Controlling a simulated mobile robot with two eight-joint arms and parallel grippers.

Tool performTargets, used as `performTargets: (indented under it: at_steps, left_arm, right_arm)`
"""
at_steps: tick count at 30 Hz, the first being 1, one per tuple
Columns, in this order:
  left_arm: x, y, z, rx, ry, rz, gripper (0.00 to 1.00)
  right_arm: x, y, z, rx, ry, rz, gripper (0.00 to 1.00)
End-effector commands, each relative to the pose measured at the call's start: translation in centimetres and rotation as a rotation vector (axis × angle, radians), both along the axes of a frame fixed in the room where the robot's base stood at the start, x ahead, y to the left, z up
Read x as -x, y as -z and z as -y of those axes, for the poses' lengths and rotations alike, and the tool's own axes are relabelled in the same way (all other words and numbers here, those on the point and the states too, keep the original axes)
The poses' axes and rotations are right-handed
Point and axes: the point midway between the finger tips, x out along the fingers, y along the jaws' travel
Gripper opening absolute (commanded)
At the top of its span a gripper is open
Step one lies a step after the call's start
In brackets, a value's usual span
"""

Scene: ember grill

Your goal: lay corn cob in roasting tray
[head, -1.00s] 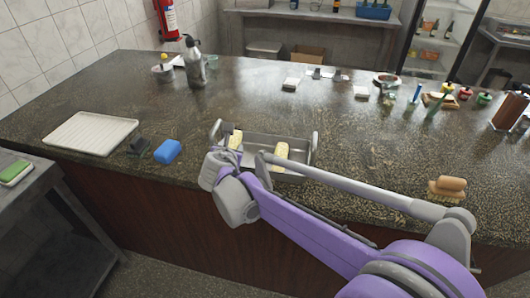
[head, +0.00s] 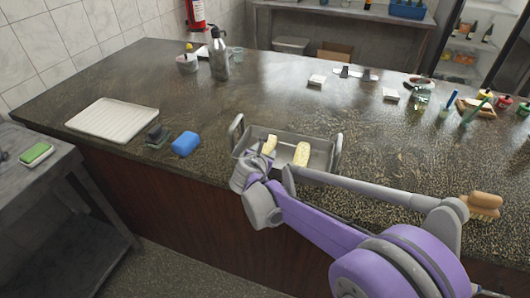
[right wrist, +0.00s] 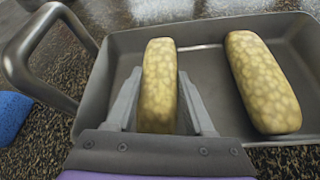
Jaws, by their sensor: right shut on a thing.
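The grey metal roasting tray (head: 318,148) with raised end handles sits on the dark counter near its front edge. My right gripper (right wrist: 158,110) is shut on a yellow corn cob (right wrist: 160,70), with one finger on each side of it. In the head view that held cob (head: 269,145) is at the left part of the tray, within its outline. I cannot tell whether it touches the tray floor. A second corn cob (head: 302,154) lies in the tray to the right, apart from the held one; it also shows in the right wrist view (right wrist: 262,82). My left gripper is not in view.
A blue sponge (head: 186,144) and a small dark object (head: 157,135) lie left of the tray, with a white ribbed tray (head: 113,118) further left. A wooden brush (head: 484,206) lies at the right. The counter behind the roasting tray is largely clear.

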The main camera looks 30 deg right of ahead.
Motion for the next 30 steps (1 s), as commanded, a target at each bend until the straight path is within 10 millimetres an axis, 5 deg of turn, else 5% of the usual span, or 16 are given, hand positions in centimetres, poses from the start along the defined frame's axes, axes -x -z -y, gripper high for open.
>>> performTargets:
  at_steps: [7,8,12,23,30]
  left_arm:
    - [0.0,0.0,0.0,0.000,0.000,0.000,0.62]
    - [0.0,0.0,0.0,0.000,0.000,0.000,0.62]
    - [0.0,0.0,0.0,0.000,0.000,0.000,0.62]
    - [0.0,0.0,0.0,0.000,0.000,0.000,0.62]
    - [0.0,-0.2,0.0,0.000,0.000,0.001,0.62]
  right_arm:
    - [0.0,0.3,0.0,0.000,-0.001,0.000,0.00]
    - [0.0,0.4,0.0,0.000,0.000,0.000,0.58]
    - [0.0,0.3,0.0,0.000,0.000,0.000,0.83]
    - [0.4,0.1,-0.4,-0.001,-0.001,0.000,0.83]
    - [3.3,-1.9,-3.1,-0.001,-0.004,0.000,0.83]
